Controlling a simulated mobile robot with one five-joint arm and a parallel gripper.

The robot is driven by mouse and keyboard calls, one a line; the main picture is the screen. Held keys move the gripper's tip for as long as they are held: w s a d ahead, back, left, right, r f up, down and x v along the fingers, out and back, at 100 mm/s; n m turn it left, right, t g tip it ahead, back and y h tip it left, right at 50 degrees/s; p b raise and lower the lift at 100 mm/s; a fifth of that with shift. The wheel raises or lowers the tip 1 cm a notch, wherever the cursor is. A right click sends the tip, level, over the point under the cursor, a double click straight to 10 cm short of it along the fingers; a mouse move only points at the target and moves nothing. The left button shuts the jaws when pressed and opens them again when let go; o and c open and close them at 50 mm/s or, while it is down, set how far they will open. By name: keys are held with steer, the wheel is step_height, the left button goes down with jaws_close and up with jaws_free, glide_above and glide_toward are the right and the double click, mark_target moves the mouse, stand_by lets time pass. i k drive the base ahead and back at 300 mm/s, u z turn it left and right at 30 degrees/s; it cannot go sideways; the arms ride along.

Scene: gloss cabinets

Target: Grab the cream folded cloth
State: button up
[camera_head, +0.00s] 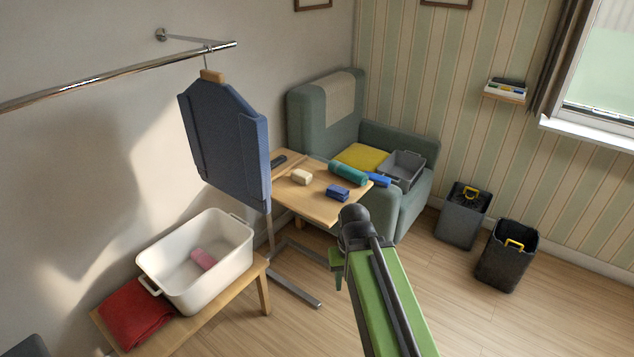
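A small cream folded cloth (301,177) lies on the light wooden side table (318,207), towards its left part. It is beside a teal rolled item and a blue folded item, apart from both. My green arm rises from the bottom of the view to a dark joint in front of the table's near edge. A small green part at the arm's left side seems to belong to my gripper (338,268). It is below and to the right of the cream cloth, well apart from it. The fingertips are not clearly visible, and most of the gripper is hidden by the arm.
The table also holds a teal roll (347,172), a blue folded item (338,192) and a dark remote-like object (278,161). A blue garment (225,140) hangs from a rail close to the table's left. A green armchair (325,130) stands behind; two dark bins (507,262) stand right.

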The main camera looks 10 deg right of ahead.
mark_target(299, 176)
steer(key=u, duration=0.3)
steer(key=i, duration=0.95)
steer(key=z, duration=0.2)
steer(key=k, duration=0.55)
steer(key=z, duration=1.35)
steer(key=i, duration=0.8)
steer(key=z, duration=0.05)
